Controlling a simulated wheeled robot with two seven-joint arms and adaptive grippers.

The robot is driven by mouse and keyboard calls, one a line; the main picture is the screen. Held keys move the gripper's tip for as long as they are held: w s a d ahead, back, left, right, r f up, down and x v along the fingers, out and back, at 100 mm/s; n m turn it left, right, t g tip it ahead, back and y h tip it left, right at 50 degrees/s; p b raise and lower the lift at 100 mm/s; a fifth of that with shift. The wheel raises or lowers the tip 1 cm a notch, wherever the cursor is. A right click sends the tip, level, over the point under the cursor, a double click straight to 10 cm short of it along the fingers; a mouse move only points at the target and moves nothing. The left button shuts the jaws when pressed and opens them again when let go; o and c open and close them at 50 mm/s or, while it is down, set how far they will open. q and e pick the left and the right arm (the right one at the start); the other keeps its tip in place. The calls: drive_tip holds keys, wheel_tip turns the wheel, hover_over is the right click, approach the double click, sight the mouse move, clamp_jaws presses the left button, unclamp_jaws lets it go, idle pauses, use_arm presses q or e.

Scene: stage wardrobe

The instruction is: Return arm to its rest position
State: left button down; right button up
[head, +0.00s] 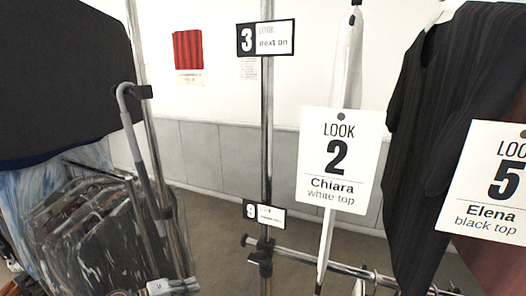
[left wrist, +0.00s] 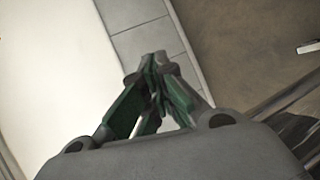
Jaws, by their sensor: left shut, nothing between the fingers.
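My left gripper (left wrist: 155,62) shows in the left wrist view, with its green-and-grey fingers drawn together at the tips. It is shut and nothing is held between the fingers. Behind the fingertips is a grey panelled strip of wall, and no object touches them. In the head view I cannot clearly make out the left gripper among the things at the lower left. My right gripper is not in view.
A white "Look 2" card (head: 339,160), a "Look 5" card (head: 495,185) and a black top (head: 425,140) hang at the right. A chrome post (head: 267,150) stands mid-view. Dark garments (head: 100,235) and a grey hooked cane (head: 140,145) are at the left.

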use_arm(q)
drive_tip(key=s+a+f+g+y, duration=0.1)
drive_tip(key=s+a+f+y, duration=0.15)
drive_tip(key=s+f, duration=0.65)
drive_tip(key=s+a+f+m+g+y, duration=0.1)
drive_tip(key=s+f+g+y, duration=0.15)
drive_tip(key=f, duration=1.25)
drive_tip(key=s+a+f+y, duration=0.25)
drive_tip(key=s+f, duration=0.35)
drive_tip(key=f, duration=0.6)
drive_tip(key=s+d+f+m+g+y, duration=0.1)
drive_tip(key=s+f+m, duration=0.2)
drive_tip(key=s, duration=0.8)
drive_tip(key=s+d+f+m+g+y, duration=0.1)
drive_tip(key=s+d+f+m+g, duration=0.1)
drive_tip(key=s+f, duration=0.6)
drive_tip(key=s+d+f+m+g+y, duration=0.1)
drive_tip(key=s+f+m, duration=0.3)
drive_tip(key=s, duration=1.1)
drive_tip(key=shift+d+f, duration=0.3)
drive_tip(key=shift+f, duration=0.6)
drive_tip(key=shift+w, duration=0.1)
